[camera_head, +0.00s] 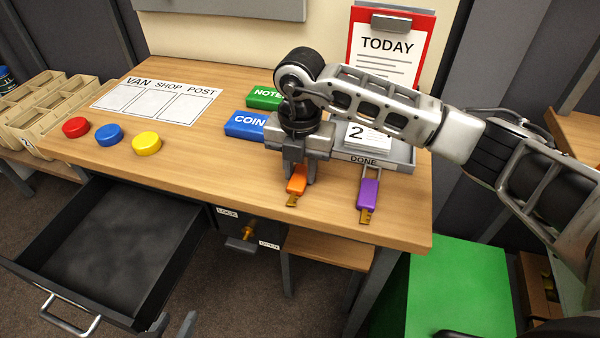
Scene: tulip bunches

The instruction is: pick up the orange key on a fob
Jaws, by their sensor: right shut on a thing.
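The orange key on a fob (297,182) is at the front of the wooden desk, with its brass key end pointing toward me. My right gripper (300,175) points down over it and is shut on the orange fob. Its fingers hide part of the fob, and I cannot tell whether the key is clear of the desk top. My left gripper (172,324) shows only its two fingertips at the bottom edge, beside the open drawer. They stand apart with nothing seen between them.
A purple key on a fob (368,195) lies just right of the orange one. A tray marked DONE (375,160) is behind it. Blue (245,124) and green (266,97) boxes stand left of my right gripper. The black drawer (110,240) is pulled open and empty.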

